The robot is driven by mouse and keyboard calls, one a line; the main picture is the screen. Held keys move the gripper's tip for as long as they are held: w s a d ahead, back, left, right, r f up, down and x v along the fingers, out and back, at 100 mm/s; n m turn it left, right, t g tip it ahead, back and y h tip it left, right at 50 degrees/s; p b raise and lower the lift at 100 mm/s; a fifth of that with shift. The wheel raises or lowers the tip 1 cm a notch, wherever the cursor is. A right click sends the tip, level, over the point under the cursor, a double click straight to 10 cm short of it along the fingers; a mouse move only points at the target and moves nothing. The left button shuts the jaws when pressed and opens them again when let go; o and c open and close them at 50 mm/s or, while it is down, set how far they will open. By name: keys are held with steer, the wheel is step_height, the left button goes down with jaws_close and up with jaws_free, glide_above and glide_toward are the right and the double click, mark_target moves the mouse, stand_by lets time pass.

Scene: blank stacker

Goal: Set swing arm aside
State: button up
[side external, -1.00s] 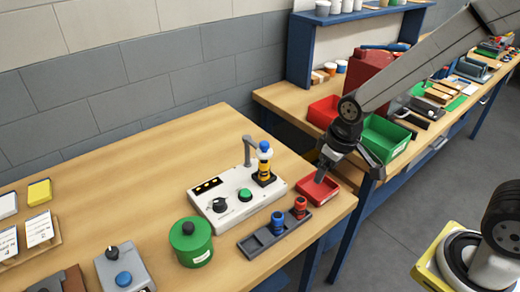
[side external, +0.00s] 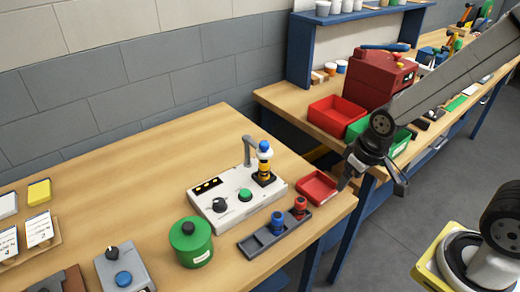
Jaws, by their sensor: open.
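A grey swing arm (side external: 247,148) stands as a post at the back of the white control box (side external: 237,205), its top bent toward a stack of blanks (side external: 264,165) in white, blue, yellow and black. Whether the arm's tip touches the stack cannot be told. My gripper (side external: 372,184) hangs past the right edge of the table, its fingers apart and empty. It is right of the small red tray (side external: 318,187) and well clear of the swing arm.
A dark rack (side external: 275,235) with blue and red blanks lies in front of the box. A green canister (side external: 191,242) stands to its left. A second bench holds a red bin (side external: 335,115) and a red machine (side external: 380,78). The table's left middle is bare.

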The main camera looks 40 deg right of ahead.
stand_by(0.4)
steer(key=shift+c, duration=0.7)
steer(key=n+t+y, duration=0.5)
steer(key=t+y, duration=0.3)
steer(key=t, duration=0.5)
glide_toward(265, 143)
steer(key=shift+w+a+f, duration=0.25)
steer(key=shift+w+f, duration=0.05)
steer(key=shift+w, duration=0.2)
steer(key=shift+w+a+f, duration=0.25)
steer(key=shift+w+a, duration=0.05)
steer(key=shift+w, duration=0.2)
steer(key=shift+x, duration=3.9)
steer(key=shift+r, duration=0.15)
